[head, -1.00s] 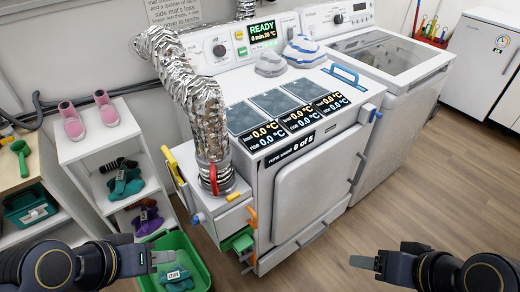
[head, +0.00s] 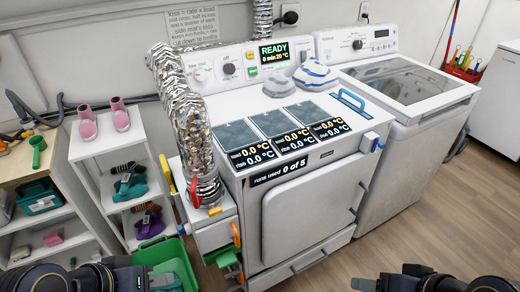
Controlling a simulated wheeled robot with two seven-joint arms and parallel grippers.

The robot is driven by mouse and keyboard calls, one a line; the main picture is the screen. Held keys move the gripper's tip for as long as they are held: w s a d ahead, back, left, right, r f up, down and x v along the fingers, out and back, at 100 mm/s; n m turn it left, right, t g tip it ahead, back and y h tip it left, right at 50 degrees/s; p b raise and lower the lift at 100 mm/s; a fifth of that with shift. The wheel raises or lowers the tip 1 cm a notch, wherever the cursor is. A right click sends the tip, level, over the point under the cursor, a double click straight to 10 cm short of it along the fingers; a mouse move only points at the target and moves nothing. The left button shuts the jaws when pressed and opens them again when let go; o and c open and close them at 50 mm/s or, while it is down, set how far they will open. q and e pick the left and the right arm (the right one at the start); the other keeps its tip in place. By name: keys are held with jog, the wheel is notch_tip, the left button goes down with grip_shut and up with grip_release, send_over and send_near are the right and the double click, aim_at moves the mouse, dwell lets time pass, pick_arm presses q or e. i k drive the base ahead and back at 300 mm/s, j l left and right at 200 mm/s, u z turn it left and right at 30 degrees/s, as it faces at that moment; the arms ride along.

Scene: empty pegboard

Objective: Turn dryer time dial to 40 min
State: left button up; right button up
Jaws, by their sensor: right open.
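The white dryer (head: 314,205) stands in the middle of the head view, its control panel along the back. A dark round knob (head: 229,69) sits on the panel, left of the display. The display (head: 273,53) reads READY, 0 min and 20 °C. The marks around the knob are too small to read, so I cannot tell which knob is the time dial. My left gripper (head: 162,281) is at the bottom left, far from the panel; its jaw opening is unclear. My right gripper (head: 364,285) is open and empty at the bottom, right of centre, also far from the panel.
A silver foil duct (head: 188,120) rises at the dryer's left. A blue-and-white iron-like object (head: 315,73) and a grey one (head: 279,88) sit on top, before the panel. A washer (head: 407,130) stands right. A shelf (head: 108,150) and green bin (head: 165,262) are left. Floor at right is clear.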

aim_at(229, 69)
jog(key=i+u, duration=0.75)
jog(key=u, duration=0.85)
